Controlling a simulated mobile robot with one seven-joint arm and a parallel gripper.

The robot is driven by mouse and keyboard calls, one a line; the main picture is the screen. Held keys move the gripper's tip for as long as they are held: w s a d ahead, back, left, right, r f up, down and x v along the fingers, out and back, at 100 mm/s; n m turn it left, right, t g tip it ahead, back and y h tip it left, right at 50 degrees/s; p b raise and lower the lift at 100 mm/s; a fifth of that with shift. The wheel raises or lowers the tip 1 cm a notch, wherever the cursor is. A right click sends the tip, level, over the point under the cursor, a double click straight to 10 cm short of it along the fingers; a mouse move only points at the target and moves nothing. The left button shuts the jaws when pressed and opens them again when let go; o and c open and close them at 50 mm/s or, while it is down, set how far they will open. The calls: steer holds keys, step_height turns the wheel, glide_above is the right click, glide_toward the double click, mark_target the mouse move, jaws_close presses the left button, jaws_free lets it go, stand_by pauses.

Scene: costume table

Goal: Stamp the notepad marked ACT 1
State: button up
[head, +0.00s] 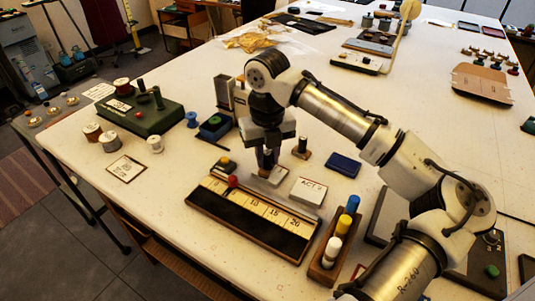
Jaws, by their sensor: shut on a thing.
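My gripper (267,151) points down near the middle of the table, shut on a small dark thing that looks like a stamp. Its fingers hide most of it. Right below is a white notepad (277,178), partly covered by the gripper, so I cannot read its mark. I cannot tell whether the held thing touches it. A second white notepad (308,191) lies just to the right; its mark begins with ACT, but the number is unclear. A dark blue pad (343,164) lies further right. Another stamp-like piece (302,148) stands behind the notepads.
A long black tray with a numbered scale (250,222) lies in front, with a red knob on it. A wooden holder (327,255) with blue, yellow and white bottles stands front right. A green box (143,110) and spools (109,141) are at left. Bare table lies left of the tray.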

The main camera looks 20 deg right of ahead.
steer(key=shift+s+f, duration=0.1)
steer(key=shift+f, duration=0.45)
stand_by(1.5)
steer(key=shift+r, duration=0.1)
step_height(320, 180, up, 7)
steer(key=p, duration=0.6)
stand_by(0.8)
